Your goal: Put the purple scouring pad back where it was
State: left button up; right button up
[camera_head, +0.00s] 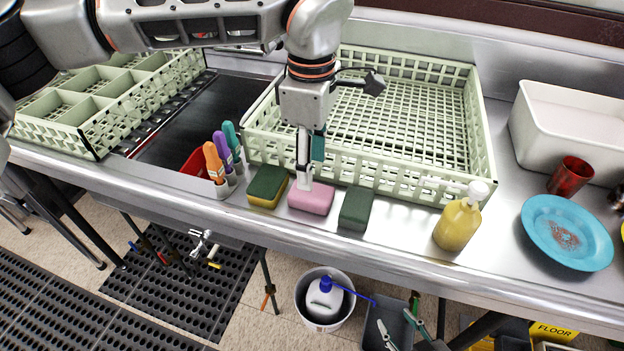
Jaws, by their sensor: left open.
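The purple scouring pad (311,200), pinkish-purple in the head view, lies on the steel counter in front of the pale green dish rack (470,165). It sits between a yellow sponge with a dark green top (267,187) and a dark green pad (355,210). My left gripper (306,178) points down directly over the back of the purple pad, its fingertip area overlapping the pad in the picture. It is open. Whether it touches the pad cannot be told.
A yellow pump bottle (457,225), blue plate (566,233), red cup (570,177) and white bin (565,130) are to the right. The counter's front edge is close to the pads.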

aim_at(312, 192)
pick_arm(q)
jog(key=shift+r, duration=2.2)
